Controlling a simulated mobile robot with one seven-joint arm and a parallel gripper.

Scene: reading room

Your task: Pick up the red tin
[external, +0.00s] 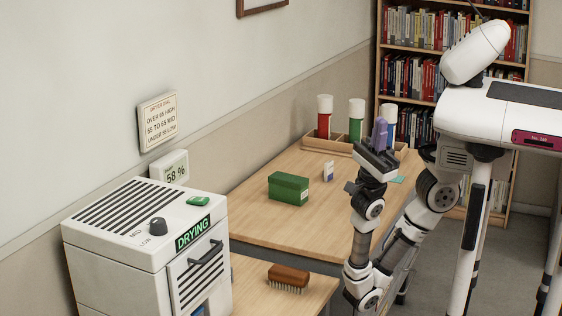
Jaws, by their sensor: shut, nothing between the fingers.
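The red tin (324,126), with a white top, stands upright at the left end of a wooden rack on the far part of the table. A green tin (356,125) and a blue tin (389,128), also white-topped, stand to its right in the rack. My gripper (380,124) points upward in front of the rack, right of the red tin and apart from it in the picture. Its purple-grey fingers are shut and empty. It partly hides the blue tin and the right part of the rack.
The wooden rack (314,143) has low walls. A brush (288,278) lies nearer. A white drying cabinet (130,255) stands front left; a bookshelf (455,52) stands behind.

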